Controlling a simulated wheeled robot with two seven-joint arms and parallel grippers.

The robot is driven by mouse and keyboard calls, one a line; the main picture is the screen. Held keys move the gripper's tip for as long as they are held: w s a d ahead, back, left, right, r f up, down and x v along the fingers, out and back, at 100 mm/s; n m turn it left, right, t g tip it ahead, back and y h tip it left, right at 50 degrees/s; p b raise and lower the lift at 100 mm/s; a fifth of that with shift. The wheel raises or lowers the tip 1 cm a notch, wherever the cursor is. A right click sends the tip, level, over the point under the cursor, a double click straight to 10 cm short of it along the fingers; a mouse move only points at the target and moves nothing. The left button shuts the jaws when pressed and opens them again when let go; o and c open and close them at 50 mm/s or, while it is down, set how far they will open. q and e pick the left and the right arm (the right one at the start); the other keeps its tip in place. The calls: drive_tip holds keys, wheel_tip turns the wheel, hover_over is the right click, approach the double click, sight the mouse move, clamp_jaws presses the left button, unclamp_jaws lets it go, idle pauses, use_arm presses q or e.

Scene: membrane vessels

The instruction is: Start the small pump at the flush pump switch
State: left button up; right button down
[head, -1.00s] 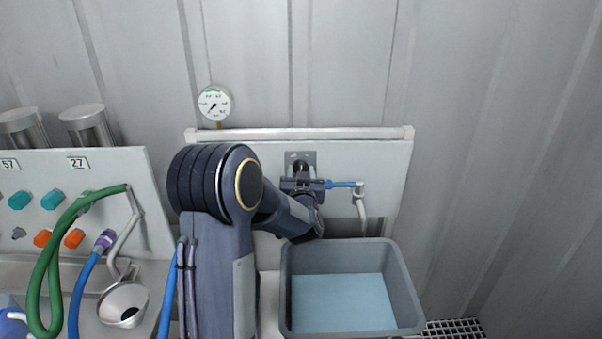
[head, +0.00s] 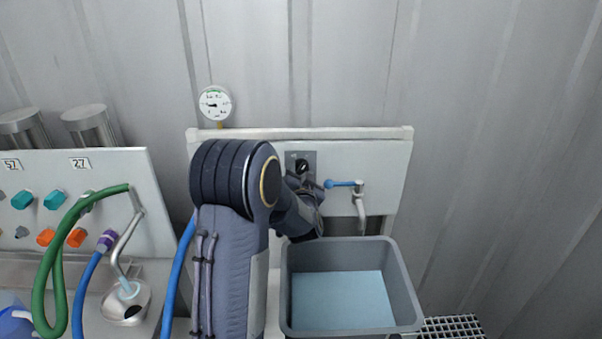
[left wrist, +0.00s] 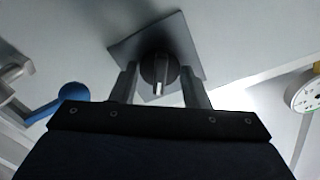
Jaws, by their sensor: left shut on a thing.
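The flush pump switch is a black rotary knob (head: 302,165) on a grey square plate (head: 309,156), on the white wall panel above the basin. In the left wrist view the knob (left wrist: 160,72) sits between the two fingers of my left gripper (left wrist: 160,88), its pale pointer mark toward the gripper. My left gripper (head: 303,180) is shut on the knob and partly hidden by my own arm in the head view. Pale blue water (head: 127,286) runs from a bent spout into the metal funnel (head: 138,306) at the left. My right gripper is not in view.
A tap with a blue lever (head: 340,184) is just right of the switch, above the grey basin (head: 405,285). A pressure gauge (head: 214,103) stands at the panel's upper left. A green hose (head: 52,265) and blue hoses hang left of my arm.

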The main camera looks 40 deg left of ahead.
use_arm(q)
drive_tip(key=o, duration=1)
drive_tip(key=b+v, duration=0.1)
drive_tip(key=v, duration=0.7)
